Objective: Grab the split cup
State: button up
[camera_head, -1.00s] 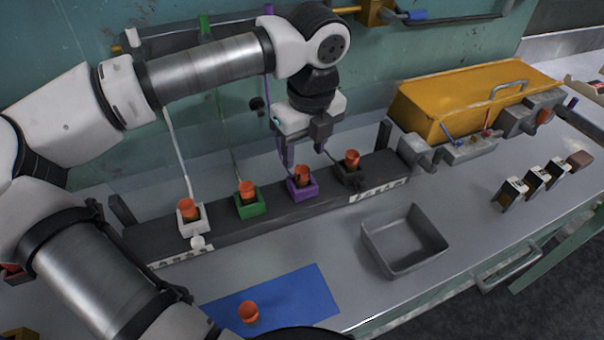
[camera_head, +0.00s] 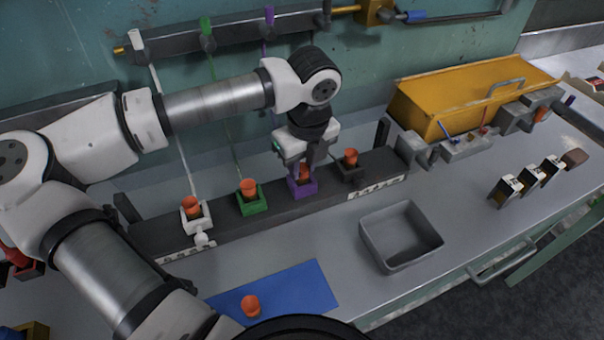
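Orange cups sit in a row of coloured holders on a dark rack: one in the white holder (camera_head: 192,207), one in the green holder (camera_head: 249,190), one in the purple holder (camera_head: 303,188) and one in the dark holder (camera_head: 351,160). Another orange cup (camera_head: 251,305) is on the blue mat (camera_head: 297,285). Which cup is split is too small to tell. My gripper (camera_head: 306,168) points down at the purple holder, its fingers beside the orange cup (camera_head: 304,173) there and partly hiding it. Whether the fingers touch the cup is unclear.
An empty grey bin (camera_head: 385,265) stands on the bench in front of the rack. A yellow box (camera_head: 450,95) and grey fixtures are at the back right. Small black-and-white blocks (camera_head: 530,178) stand on the right. Thin coloured tubes rise behind the rack.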

jog(key=shift+c, duration=1)
